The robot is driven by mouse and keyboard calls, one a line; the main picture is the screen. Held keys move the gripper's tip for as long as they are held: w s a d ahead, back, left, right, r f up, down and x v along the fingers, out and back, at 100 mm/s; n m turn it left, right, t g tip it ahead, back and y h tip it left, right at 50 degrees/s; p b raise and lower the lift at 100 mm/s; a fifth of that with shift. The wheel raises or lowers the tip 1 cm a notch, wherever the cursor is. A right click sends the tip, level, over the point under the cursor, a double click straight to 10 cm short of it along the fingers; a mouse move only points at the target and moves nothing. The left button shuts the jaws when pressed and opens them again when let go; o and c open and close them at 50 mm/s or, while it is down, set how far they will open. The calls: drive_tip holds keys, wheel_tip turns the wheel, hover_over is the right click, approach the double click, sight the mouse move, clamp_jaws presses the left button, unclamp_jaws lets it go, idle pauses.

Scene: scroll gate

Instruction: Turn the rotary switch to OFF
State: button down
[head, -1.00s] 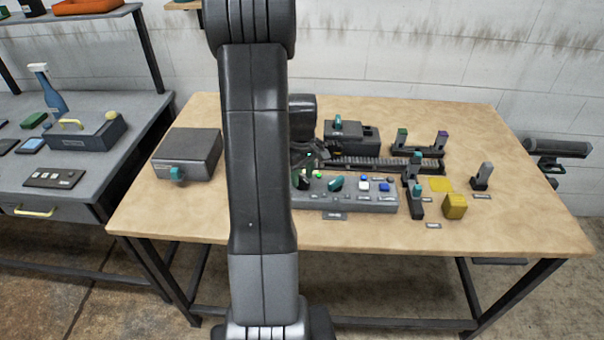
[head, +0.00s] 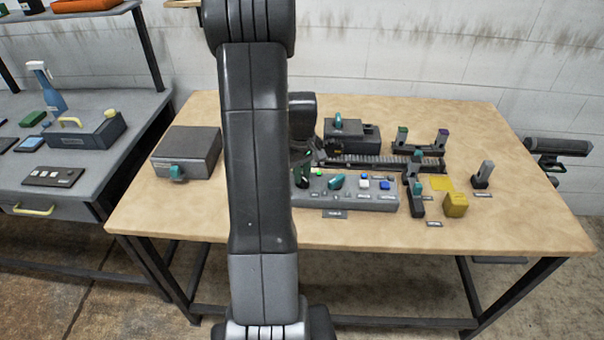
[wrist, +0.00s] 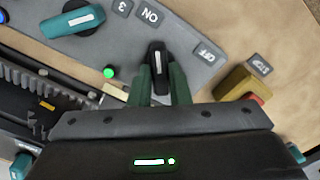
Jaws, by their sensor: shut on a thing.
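The rotary switch is a black knob (wrist: 156,56) with a white mark on its top. In the wrist view it stands between the ON label (wrist: 149,15) on the left and the OFF label (wrist: 208,51) on the right. The white mark lies between these two labels. My gripper (wrist: 160,80) has dark green fingers, one on each side of the knob, and is shut on it. In the head view my gripper (head: 302,178) is at the left end of the grey control panel (head: 375,203), and the knob is hidden or too small to tell there.
A teal knob (wrist: 75,18) and a lit green lamp (wrist: 110,71) are left of my gripper. A yellow block with a red button (wrist: 243,88) is close on the right, by a STOP label (wrist: 259,64). A grey box (head: 187,150) stands left on the table.

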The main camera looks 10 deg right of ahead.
drive_tip(key=m+b, duration=0.1)
drive_tip(key=m, duration=0.3)
drive_tip(key=m+b, duration=0.1)
drive_tip(key=m, duration=0.7)
drive_tip(key=shift+b, duration=0.4)
drive_tip(key=shift+m, duration=2.2)
drive_tip(key=c, duration=1.4)
unclamp_jaws()
drive_tip(key=shift+o, duration=0.2)
